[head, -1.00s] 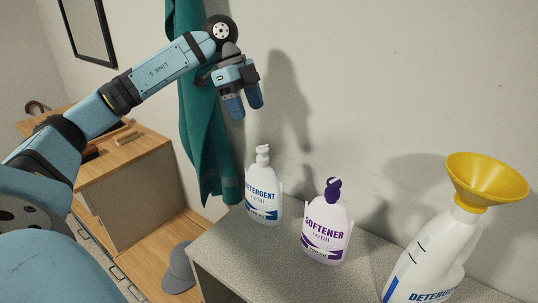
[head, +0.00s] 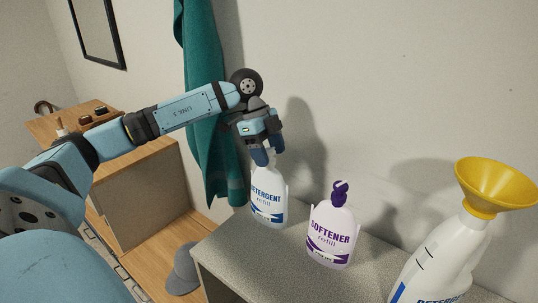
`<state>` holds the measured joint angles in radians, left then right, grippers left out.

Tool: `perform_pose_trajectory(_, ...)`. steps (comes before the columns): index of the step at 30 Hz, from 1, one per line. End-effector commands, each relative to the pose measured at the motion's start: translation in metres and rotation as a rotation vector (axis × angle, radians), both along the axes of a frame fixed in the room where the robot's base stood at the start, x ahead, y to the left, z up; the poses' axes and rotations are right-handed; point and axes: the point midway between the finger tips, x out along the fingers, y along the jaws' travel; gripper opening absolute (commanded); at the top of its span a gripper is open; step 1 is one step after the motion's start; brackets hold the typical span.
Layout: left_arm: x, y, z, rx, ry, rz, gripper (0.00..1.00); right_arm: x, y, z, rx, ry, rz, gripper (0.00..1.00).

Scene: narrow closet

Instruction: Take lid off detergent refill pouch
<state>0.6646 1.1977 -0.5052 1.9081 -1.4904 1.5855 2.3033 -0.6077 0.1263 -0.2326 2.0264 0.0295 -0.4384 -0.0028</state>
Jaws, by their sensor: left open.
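The detergent refill pouch (head: 267,200), white with blue lettering, stands upright at the back left of the grey counter. My left gripper (head: 268,158) is open and directly above it, fingers pointing down around the top of the pouch. The white lid is mostly hidden by the fingers, and I cannot tell whether they touch it. My right gripper is not in view.
A softener refill pouch (head: 330,232) with a purple top stands close to the right. A large detergent bottle (head: 437,258) with a yellow funnel (head: 495,187) is at the far right. The wall and a teal cloth (head: 212,120) are behind. The grey counter (head: 240,258) is clear in front.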

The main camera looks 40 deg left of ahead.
Motion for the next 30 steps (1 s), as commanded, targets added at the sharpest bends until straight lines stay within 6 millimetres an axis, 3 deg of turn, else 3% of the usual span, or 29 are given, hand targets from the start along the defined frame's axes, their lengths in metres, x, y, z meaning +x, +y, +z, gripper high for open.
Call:
perform_pose_trajectory(2, 0.000, 0.000, 0.000, 0.000, 0.000, 0.000, 0.62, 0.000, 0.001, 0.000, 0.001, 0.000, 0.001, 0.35)
perform_pose_trajectory(9, 0.000, 0.000, 0.000, 0.000, 0.000, 0.000, 0.10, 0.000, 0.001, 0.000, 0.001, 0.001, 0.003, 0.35)
perform_pose_trajectory(23, 0.000, 0.000, 0.005, 0.000, -0.001, 0.000, 0.10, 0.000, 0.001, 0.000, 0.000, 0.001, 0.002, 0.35)
perform_pose_trajectory(30, 0.001, 0.000, 0.039, -0.001, -0.006, 0.000, 0.10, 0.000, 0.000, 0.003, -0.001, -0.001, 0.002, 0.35)
